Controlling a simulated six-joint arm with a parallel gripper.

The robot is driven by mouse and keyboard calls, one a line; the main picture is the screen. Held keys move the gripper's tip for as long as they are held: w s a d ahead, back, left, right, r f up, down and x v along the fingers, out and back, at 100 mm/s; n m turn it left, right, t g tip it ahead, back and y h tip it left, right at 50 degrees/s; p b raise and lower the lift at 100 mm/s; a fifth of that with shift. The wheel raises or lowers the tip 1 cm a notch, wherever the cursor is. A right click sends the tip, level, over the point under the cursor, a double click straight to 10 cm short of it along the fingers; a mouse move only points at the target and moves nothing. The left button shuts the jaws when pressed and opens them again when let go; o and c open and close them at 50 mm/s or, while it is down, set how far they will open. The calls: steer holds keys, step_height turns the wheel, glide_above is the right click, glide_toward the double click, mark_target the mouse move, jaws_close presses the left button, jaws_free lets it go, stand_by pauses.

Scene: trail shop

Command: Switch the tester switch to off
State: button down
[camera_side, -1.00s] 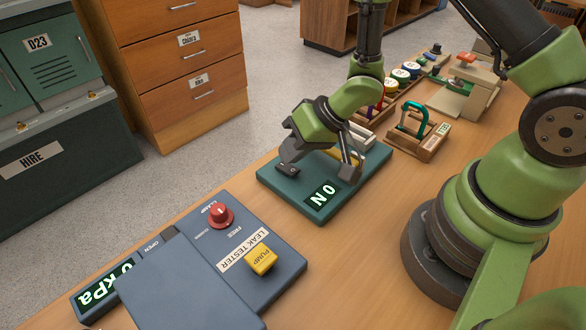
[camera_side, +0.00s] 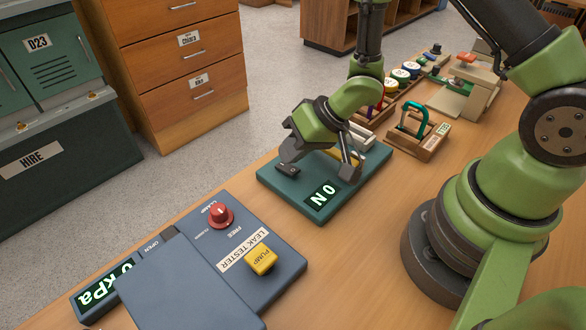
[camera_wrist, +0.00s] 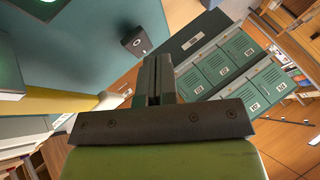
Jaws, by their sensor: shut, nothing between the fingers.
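A teal tester plate (camera_side: 285,190) lies on the bench under my gripper, its lit display (camera_side: 320,200) showing an N and a 0. The plate also fills the upper left of the wrist view (camera_wrist: 95,50). A small dark block with a pale mark (camera_wrist: 137,41), possibly the switch, sits on it there; its setting cannot be read. My gripper (camera_wrist: 153,68) is shut and empty, with the block just beyond its fingertips in the wrist view. Touch or gap cannot be told. In the side view my gripper hides part of the plate.
A blue-grey leak tester (camera_side: 285,285) with a red knob (camera_side: 220,215) and yellow pump button (camera_side: 261,260) lies nearer the camera. A wooden stand with a teal carabiner (camera_side: 413,117) is beyond the plate at right. Bare bench (camera_side: 345,255) lies between plate and my base.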

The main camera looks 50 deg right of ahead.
steer(key=shift+f, duration=0.4)
steer(key=shift+s+f, duration=0.1)
steer(key=shift+f, duration=0.25)
stand_by(0.6)
stand_by(0.3)
steer(key=shift+r, duration=0.75)
steer(key=shift+r, duration=0.1)
steer(key=shift+w+r, duration=0.25)
steer(key=shift+r, duration=0.95)
steer(key=shift+w+r, duration=0.25)
steer(key=shift+r, duration=0.95)
